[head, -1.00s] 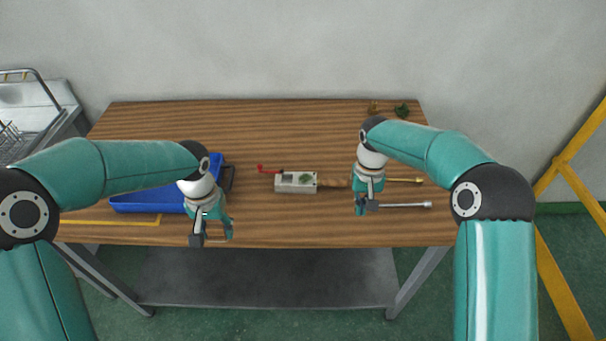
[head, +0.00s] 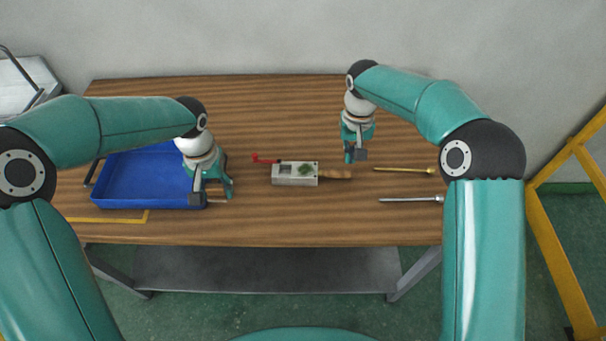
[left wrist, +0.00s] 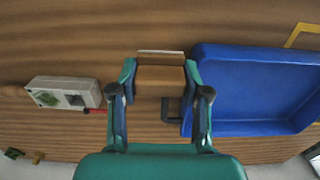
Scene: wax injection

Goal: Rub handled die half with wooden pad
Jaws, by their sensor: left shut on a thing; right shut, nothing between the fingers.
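The handled die half (head: 281,174) is a grey metal block lying on the table, with a green patch in its top and a wooden handle (head: 336,175) pointing right. It also shows at the left of the left wrist view (left wrist: 84,90). My left gripper (head: 211,200) is shut on a brown wooden pad (left wrist: 160,79) with a pale far edge, left of the die half, near the blue tray's right side. In the head view the pad is mostly hidden by the fingers. My right gripper (head: 355,155) is shut and empty, just behind the handle's end and apart from it.
A blue tray (head: 140,200) stands at the left of the table, with a yellow strip in front. A small red piece (head: 265,159) lies behind the die half. A brass rod (head: 403,169) and a steel rod (head: 410,199) lie at right. The table (head: 270,110) behind is clear.

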